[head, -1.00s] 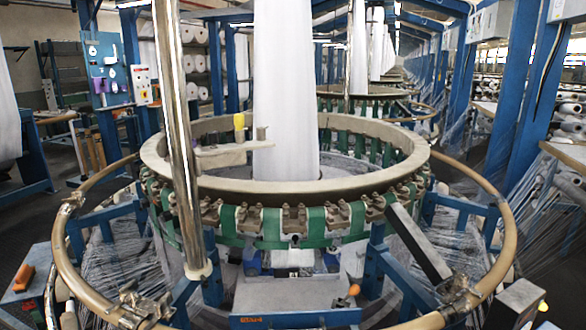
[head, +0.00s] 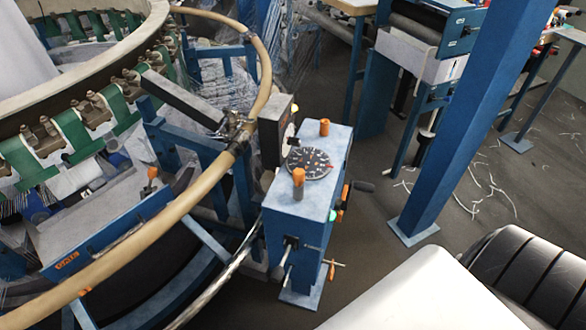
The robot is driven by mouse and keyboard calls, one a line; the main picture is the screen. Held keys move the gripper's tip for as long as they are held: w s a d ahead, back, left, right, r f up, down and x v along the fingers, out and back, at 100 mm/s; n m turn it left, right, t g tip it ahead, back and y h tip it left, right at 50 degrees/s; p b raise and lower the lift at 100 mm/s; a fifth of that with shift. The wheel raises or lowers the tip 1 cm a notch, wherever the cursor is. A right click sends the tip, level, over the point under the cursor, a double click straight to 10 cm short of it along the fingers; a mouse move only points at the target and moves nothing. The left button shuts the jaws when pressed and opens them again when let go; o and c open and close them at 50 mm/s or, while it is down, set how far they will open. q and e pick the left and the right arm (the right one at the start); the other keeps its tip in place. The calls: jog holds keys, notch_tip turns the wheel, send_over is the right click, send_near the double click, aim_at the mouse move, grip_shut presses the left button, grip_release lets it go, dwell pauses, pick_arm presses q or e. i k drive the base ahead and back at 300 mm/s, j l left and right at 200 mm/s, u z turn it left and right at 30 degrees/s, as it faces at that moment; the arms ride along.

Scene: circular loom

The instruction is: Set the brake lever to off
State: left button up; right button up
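A blue control box (head: 306,210) stands on a pedestal in the middle of the head view. Its top carries a round black dial (head: 309,162) and two upright orange-topped knobs, one behind (head: 324,128) and one in front (head: 299,178). A black-knobbed lever (head: 287,245) sticks out of its front face, and a small orange-handled part (head: 333,265) is lower down. An orange-tipped lever (head: 152,174) stands on the loom's blue frame at the left. I cannot tell which of these is the brake lever, or its setting. Neither gripper is in view.
The loom's tan ring rail (head: 150,235) curves past the box's left side. A blue post (head: 455,130) stands farther right. Dark floor (head: 385,235) lies open between box and post.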

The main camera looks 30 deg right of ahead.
aim_at(277, 273)
jog(key=z, duration=0.75)
jog(key=i+l, duration=0.05)
